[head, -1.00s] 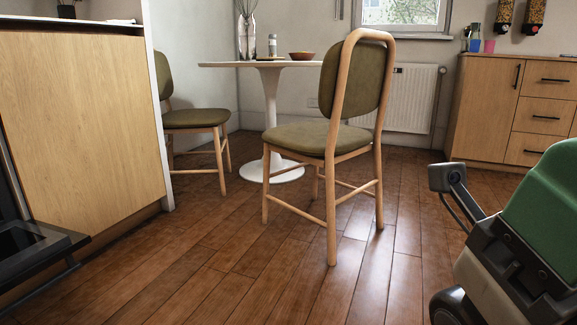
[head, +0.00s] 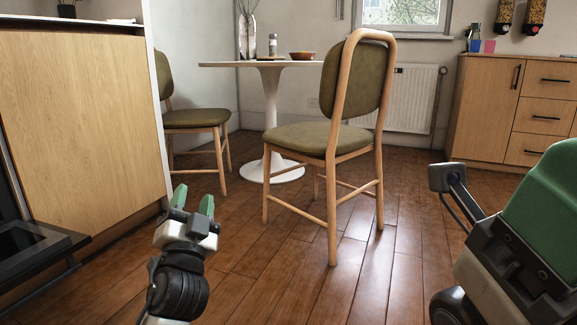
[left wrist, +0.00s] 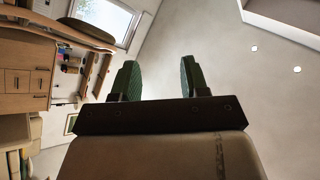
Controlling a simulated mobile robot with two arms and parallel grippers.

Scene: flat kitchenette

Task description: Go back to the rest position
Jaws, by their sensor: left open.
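My left gripper (head: 194,202) has green fingertips and points upward at the lower left of the head view, above the wooden floor. In the left wrist view its two green fingers (left wrist: 159,80) stand apart with nothing between them, so it is open and empty.
A wooden chair with olive cushions (head: 318,137) stands mid-floor before a round white table (head: 225,64). Another chair (head: 195,118) is behind the wooden counter (head: 85,120). An open dark oven door (head: 40,247) juts out at left. A wooden cabinet (head: 490,110) stands back right.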

